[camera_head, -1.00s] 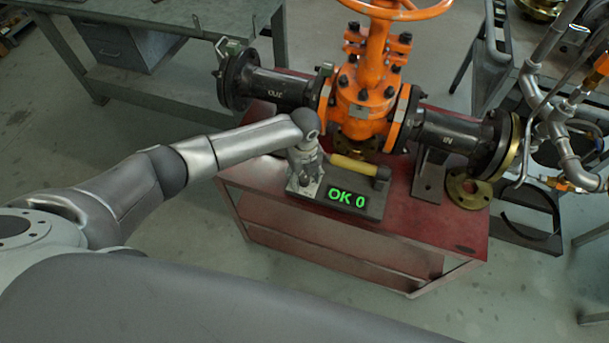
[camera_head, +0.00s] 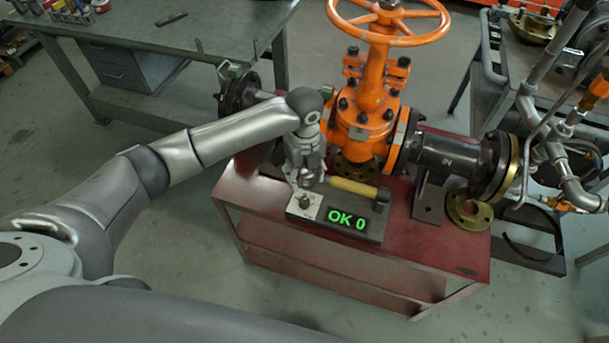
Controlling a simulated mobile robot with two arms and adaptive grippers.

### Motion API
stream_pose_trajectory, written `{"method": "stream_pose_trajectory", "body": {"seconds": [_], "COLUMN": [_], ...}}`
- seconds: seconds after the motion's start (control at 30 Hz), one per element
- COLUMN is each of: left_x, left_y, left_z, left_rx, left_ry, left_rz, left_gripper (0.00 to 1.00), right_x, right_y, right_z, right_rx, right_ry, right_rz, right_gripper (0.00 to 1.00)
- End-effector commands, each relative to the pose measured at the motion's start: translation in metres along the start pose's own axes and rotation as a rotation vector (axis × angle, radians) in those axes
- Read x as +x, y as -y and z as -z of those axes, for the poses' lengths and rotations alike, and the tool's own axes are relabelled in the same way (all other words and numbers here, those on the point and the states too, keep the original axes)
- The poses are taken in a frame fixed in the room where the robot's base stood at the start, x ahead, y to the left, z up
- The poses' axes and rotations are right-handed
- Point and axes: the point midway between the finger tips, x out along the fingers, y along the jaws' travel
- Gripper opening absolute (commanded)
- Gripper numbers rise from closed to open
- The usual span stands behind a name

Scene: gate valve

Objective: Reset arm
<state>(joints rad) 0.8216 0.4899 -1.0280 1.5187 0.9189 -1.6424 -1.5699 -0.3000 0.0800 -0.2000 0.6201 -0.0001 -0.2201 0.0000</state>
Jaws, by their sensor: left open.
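My left arm reaches in from the left, over the red bench. My left gripper (camera_head: 306,182) points down over the left part of a grey control box and is open, with nothing seen between its fingers. The box has a dark knob on a pale plate (camera_head: 304,202), a yellow handle (camera_head: 353,187) and a display (camera_head: 346,219) reading "OK 0" in green. The knob shows just below the fingertips; I cannot tell whether they touch the box. My right gripper is not in view.
An orange gate valve (camera_head: 366,130) with a handwheel (camera_head: 388,22) and dark flanged pipes stands behind the box on the red bench (camera_head: 420,238). A brass flange (camera_head: 468,211) lies at right. A grey workbench (camera_head: 180,40) is at back left; pipework stands at right.

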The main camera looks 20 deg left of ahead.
Motion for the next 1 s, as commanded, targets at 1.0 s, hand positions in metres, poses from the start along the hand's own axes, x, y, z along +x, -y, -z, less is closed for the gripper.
{"method": "stream_pose_trajectory", "body": {"seconds": [1.0], "left_x": [0.029], "left_y": [-0.033], "left_z": [0.153], "left_rx": [-0.954], "left_ry": [-0.232], "left_rz": [0.266], "left_gripper": [0.5], "right_x": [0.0], "right_y": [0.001], "right_z": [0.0], "right_rx": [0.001], "right_ry": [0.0], "right_rz": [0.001], "right_gripper": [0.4]}}
